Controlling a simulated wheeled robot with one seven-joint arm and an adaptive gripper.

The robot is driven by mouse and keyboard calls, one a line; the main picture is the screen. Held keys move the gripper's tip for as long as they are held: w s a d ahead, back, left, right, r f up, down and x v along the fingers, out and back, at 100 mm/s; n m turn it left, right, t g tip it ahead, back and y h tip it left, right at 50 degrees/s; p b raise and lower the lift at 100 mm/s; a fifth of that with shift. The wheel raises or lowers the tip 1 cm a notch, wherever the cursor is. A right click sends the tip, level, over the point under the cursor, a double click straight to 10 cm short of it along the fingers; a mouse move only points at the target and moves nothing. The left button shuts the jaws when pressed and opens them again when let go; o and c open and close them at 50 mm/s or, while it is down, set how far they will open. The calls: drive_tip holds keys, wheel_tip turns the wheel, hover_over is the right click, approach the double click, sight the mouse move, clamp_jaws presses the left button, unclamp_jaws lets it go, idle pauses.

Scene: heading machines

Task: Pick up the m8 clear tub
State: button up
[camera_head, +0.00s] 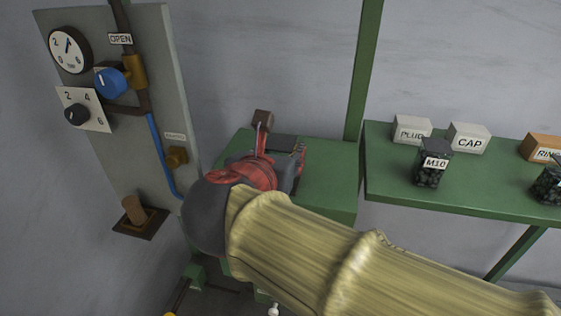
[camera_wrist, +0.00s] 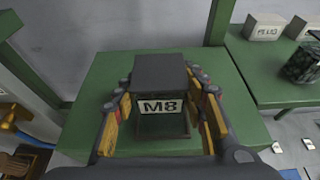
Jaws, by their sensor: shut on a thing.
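The M8 tub (camera_wrist: 163,92) has a dark lid, a white M8 label and a clear lower part. It stands between the fingers of my gripper (camera_wrist: 165,128) in the wrist view, with fingers close against both sides. My gripper is shut on it. The tub is over the green table (camera_wrist: 95,82); I cannot tell whether its base touches the top. In the head view my gripper (camera_head: 275,172) is over the same table, partly hidden by my arm, and only a dark part of the tub's lid (camera_head: 282,142) shows.
A green shelf (camera_head: 393,190) at right holds an M10 tub (camera_head: 432,166), a PLUG box (camera_head: 412,129), a CAP box (camera_head: 469,137) and an orange RING box (camera_head: 543,148). A green post (camera_head: 364,65) rises behind. A grey panel (camera_head: 115,150) with dials stands at left.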

drive_tip(key=shift+c, duration=0.9)
drive_tip(key=shift+r, duration=0.15)
